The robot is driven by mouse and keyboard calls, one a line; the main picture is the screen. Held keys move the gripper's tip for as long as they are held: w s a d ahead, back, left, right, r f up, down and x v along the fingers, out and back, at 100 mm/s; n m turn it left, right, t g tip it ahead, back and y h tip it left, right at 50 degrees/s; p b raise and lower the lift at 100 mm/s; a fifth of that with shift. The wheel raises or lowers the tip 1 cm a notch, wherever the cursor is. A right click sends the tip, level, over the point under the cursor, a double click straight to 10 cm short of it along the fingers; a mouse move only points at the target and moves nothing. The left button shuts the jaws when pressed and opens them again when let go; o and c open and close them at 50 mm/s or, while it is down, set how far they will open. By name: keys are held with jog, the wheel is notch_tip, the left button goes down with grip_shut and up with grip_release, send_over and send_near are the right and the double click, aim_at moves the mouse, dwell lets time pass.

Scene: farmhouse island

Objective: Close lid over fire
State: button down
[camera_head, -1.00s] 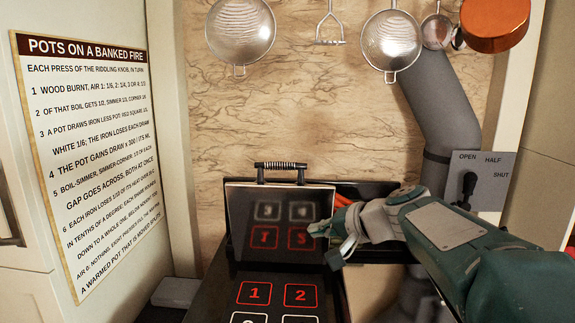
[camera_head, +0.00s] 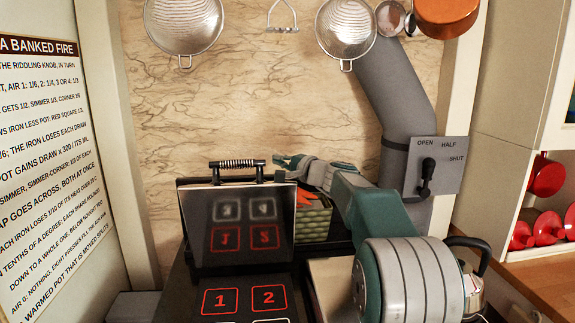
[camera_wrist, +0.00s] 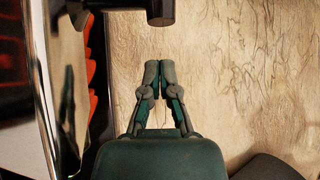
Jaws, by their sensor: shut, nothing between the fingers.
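The lid (camera_head: 238,228) stands open and upright, its shiny inner face reflecting the numbered squares. A coiled handle (camera_head: 237,164) runs along its top edge. The hotplate (camera_head: 240,299), with red squares 1 and 2, lies uncovered in front of it. My gripper (camera_head: 281,161) is shut and empty, at about handle height just right of the handle, seemingly behind the lid. In the wrist view the closed fingertips (camera_wrist: 160,68) point at the marbled back wall. The lid's shiny edge (camera_wrist: 45,100) is at left there, and a dark rounded part, probably the handle's end (camera_wrist: 160,12), is above the tips.
A green patterned container (camera_head: 314,218) with orange-red contents sits behind and right of the lid. A grey flue pipe (camera_head: 395,90) and a lever plate (camera_head: 437,165) are at right. A kettle (camera_head: 470,275) stands beyond my arm. Strainers (camera_head: 184,25) hang above.

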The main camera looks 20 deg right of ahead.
jog(key=shift+s+a, duration=0.2)
jog(key=shift+a, duration=0.65)
jog(key=shift+s+a, duration=0.2)
jog(key=shift+a, duration=0.65)
jog(key=shift+s, duration=0.1)
